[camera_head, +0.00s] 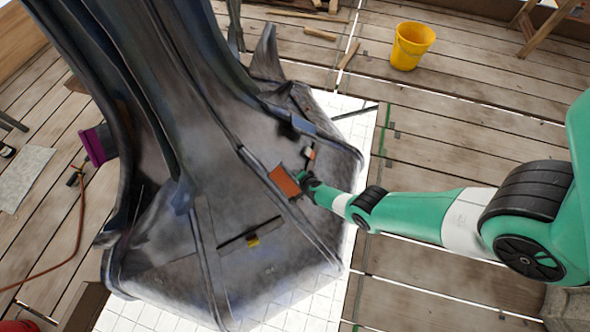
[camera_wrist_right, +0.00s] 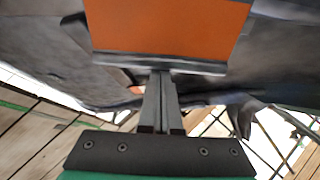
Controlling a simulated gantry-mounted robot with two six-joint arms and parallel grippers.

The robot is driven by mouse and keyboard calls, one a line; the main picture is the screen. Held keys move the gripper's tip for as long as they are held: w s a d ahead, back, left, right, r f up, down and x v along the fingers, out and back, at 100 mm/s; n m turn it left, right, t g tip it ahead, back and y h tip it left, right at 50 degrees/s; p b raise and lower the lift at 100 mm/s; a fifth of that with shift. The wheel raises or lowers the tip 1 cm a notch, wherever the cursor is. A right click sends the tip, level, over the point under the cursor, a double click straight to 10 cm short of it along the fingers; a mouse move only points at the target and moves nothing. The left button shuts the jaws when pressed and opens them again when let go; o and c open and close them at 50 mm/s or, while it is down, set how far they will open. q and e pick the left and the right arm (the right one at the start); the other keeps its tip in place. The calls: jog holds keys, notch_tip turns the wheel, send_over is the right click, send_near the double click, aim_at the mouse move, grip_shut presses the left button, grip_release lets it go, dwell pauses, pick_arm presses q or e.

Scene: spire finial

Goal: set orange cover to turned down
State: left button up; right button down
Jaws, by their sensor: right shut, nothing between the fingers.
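The orange cover (camera_head: 284,181) is a flat plate on the dark metal spire base (camera_head: 235,215), right of its middle in the head view. In the right wrist view the orange cover (camera_wrist_right: 168,25) fills the upper middle, with a grey strip along its lower edge. My right gripper (camera_head: 303,179) is at the cover's right edge in the head view. In the wrist view its fingers (camera_wrist_right: 161,78) are shut together and empty, with the tips at the grey strip. I cannot tell whether they touch it. My left gripper is not in view.
A small yellow piece (camera_head: 252,240) and a small orange-and-white part (camera_head: 309,153) sit on the base. A purple object (camera_head: 98,145) is at its left. A yellow bucket (camera_head: 411,46) stands on the plank floor at upper right. White tiles (camera_head: 355,125) lie under the base.

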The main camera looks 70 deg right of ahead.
jog(key=s+a+r+p, duration=0.2)
jog(key=s+r+p, duration=0.6)
jog(key=r+p, duration=0.3)
jog(key=w+a+n+t+y+p, duration=0.1)
jog(key=w+a+n+t+y, duration=0.25)
jog(key=n, duration=1.35)
jog(key=m+g+h+b, duration=0.4)
jog(key=m+b, duration=1.4)
jog(key=m, duration=1.7)
send_near(293, 177)
jog(key=x, duration=0.5)
jog(key=shift+d+f, duration=0.1)
jog(key=shift+f, duration=0.35)
jog(key=shift+w+d+f, duration=0.25)
jog(key=shift+w+d, duration=0.15)
jog(key=shift+d, duration=0.05)
